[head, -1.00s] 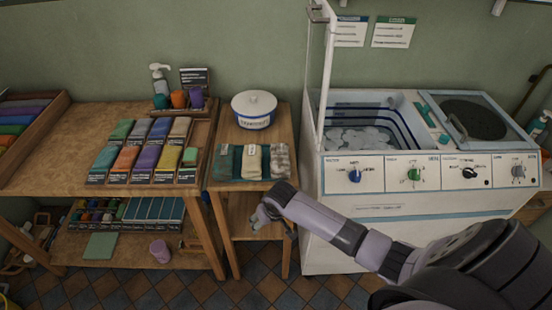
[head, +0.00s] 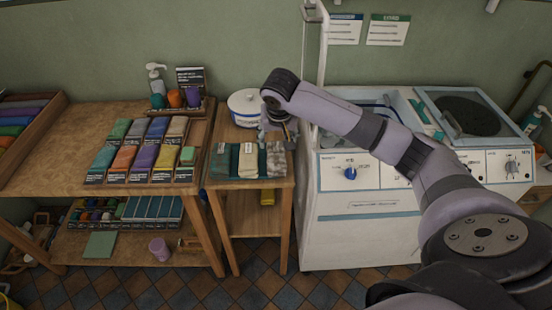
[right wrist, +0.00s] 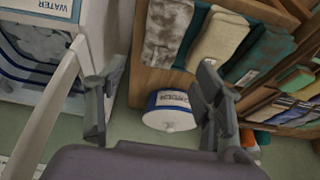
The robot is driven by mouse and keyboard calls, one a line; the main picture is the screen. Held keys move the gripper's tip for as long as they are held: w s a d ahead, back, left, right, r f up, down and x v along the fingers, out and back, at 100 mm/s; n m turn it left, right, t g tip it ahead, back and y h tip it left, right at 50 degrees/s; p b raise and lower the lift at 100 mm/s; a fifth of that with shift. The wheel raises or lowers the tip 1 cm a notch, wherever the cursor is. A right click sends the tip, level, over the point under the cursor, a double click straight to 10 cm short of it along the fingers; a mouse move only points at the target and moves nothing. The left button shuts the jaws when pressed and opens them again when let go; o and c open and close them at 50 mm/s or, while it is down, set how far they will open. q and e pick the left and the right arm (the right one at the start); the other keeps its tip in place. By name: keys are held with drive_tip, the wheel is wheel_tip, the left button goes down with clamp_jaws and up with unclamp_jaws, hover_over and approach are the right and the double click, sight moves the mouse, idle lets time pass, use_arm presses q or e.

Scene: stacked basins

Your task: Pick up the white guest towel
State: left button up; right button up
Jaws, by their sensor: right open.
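The white guest towel (head: 248,158) is a folded, cream-white towel lying between a dark teal towel (head: 224,160) and a mottled grey-white towel (head: 276,160) on the small wooden table. It also shows in the right wrist view (right wrist: 220,42), beyond the fingers at upper right. My right gripper (head: 272,133) is above the back of this row, over the mottled towel's side, apart from the white towel. In the right wrist view its fingers (right wrist: 155,88) are spread with nothing between them. My left gripper is not in view.
A lidded white and blue pot (head: 241,104) stands behind the towels, close to my right gripper. The washing machine (head: 350,200) and its raised lid are just right. A larger table (head: 65,150) with coloured folded cloths stands left.

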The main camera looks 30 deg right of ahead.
sight(276, 154)
drive_tip(key=x, duration=0.6)
drive_tip(key=shift+w+f, duration=0.15)
drive_tip(key=shift+f, duration=0.2)
drive_tip(key=shift+p+x, duration=0.5)
drive_tip(key=shift+x, duration=2.15)
drive_tip(key=shift+a, duration=0.15)
drive_tip(key=shift+f+p, duration=0.3)
drive_tip(key=shift+c, duration=0.2)
drive_tip(key=c, duration=0.9)
